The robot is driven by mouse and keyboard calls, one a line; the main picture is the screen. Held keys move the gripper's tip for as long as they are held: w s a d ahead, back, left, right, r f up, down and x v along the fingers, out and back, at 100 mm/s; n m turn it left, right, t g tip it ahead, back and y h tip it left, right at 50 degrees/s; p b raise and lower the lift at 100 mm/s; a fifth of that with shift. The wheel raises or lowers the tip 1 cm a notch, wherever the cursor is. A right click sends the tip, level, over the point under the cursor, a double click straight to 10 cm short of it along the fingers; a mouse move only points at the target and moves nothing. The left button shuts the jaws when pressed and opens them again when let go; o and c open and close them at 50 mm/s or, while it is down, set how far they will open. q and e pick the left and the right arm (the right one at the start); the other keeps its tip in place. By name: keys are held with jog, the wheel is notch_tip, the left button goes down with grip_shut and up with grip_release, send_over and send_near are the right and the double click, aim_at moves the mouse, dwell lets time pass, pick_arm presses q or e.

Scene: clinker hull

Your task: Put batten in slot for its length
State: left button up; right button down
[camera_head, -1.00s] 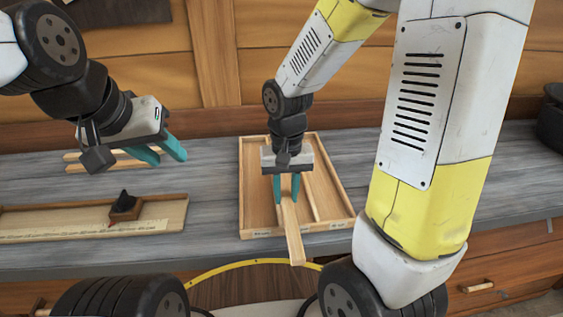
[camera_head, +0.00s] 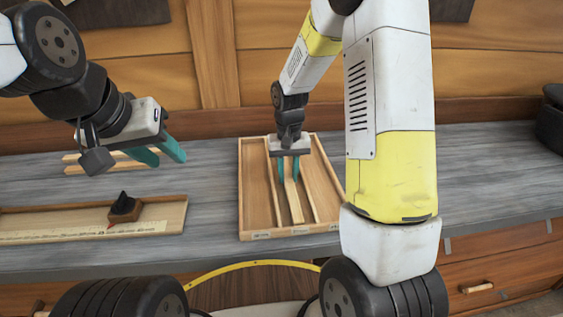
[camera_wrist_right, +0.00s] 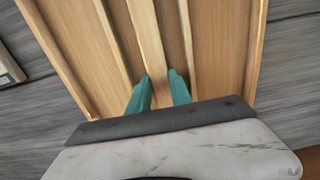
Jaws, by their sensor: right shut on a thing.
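A pale wooden batten (camera_head: 294,204) lies lengthwise between two dividers of the shallow wooden tray (camera_head: 241,205), over its middle slot. In the right wrist view the batten (camera_wrist_right: 147,35) runs between the fingers, with a strip of slot floor on each side. I cannot tell whether it touches the floor. My right gripper (camera_head: 289,180) is shut on the batten, pointing down into the tray; its teal fingers also show in the right wrist view (camera_wrist_right: 158,88). My left gripper (camera_head: 168,160) is open and empty above the bench at the left. Labels on the tray's front edge are unreadable.
A measuring board (camera_head: 50,228) with a ruler strip and a dark-topped block (camera_head: 124,206) lies at the front left. More pale battens (camera_head: 82,158) lie behind my left gripper. The grey bench (camera_head: 212,190) is clear between board and tray.

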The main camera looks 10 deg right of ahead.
aim_at(288, 177)
jog(key=shift+f, duration=0.15)
jog(key=c, duration=1.2)
grip_release()
jog(key=shift+o, duration=0.2)
notch_tip(288, 177, up, 12)
jog(key=s+d+r+t+y, duration=0.1)
jog(key=s+r+t, duration=0.2)
jog(key=s, duration=0.7)
jog(key=s+d+r+t+y, duration=0.1)
jog(key=s+d+r+t, duration=0.1)
jog(key=s+r, duration=0.6)
jog(key=shift+s+n+t, duration=0.3)
jog(key=shift+s+t, duration=0.3)
jog(key=shift+s, duration=0.45)
